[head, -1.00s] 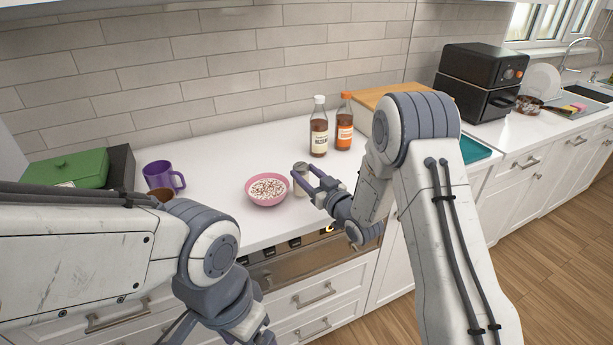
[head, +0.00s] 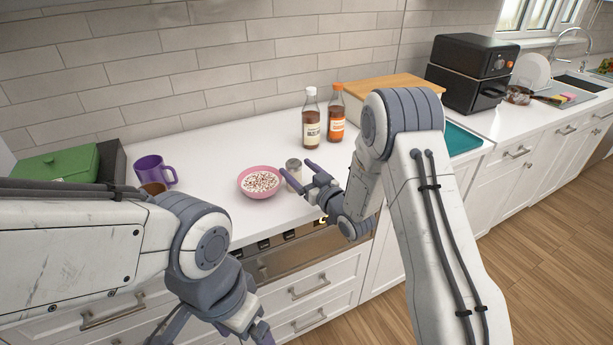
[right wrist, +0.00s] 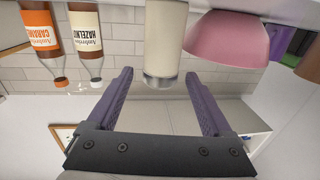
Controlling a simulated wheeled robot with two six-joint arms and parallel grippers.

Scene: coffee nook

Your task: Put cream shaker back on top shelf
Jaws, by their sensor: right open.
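The cream shaker (head: 293,168), a small pale cylinder with a grey top, stands upright on the white counter, just right of the pink bowl. It also shows upside down in the right wrist view (right wrist: 162,40), between the lines of the two fingers and near their tips. My right gripper (head: 296,174) is open, its fingers pointing at the shaker; I cannot tell whether either finger touches it. My left gripper (head: 255,328) hangs low in front of the drawers, and its jaws are not clear. I cannot make out the top shelf for certain.
The pink bowl (head: 260,183) with speckled contents is close left of the shaker. A hazelnut bottle (head: 311,120) and an orange-labelled bottle (head: 336,114) stand behind. A purple mug (head: 150,170) and green box (head: 55,166) are at left. The counter behind the bowl is clear.

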